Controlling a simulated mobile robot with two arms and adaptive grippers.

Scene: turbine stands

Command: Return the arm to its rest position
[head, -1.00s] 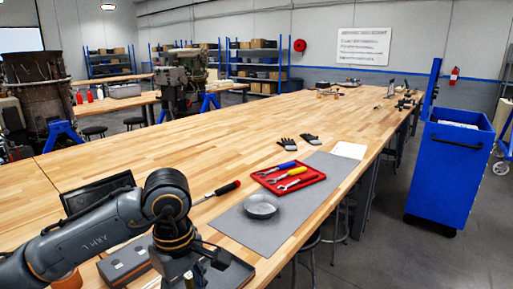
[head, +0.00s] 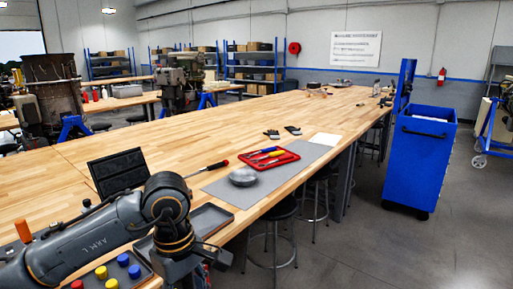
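My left arm (head: 90,238) reaches in from the left edge over the near part of the wooden bench. Its wrist bends down past a dark joint. My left gripper (head: 205,272) is at the bottom of the picture, partly hidden by the wrist and cut off by the frame. Its fingers are too unclear to tell open from shut, and I see nothing held. It is near the bench's front edge, beside a grey tray (head: 212,217). My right arm and gripper are not in view.
The bench (head: 200,140) carries a grey mat (head: 222,189), round dish (head: 243,177), red tool tray (head: 289,157), screwdriver (head: 216,166), black panel (head: 118,171) and coloured knobs (head: 101,271). Stools (head: 270,238) stand at its front. A blue cart (head: 418,160) stands right; floor between is clear.

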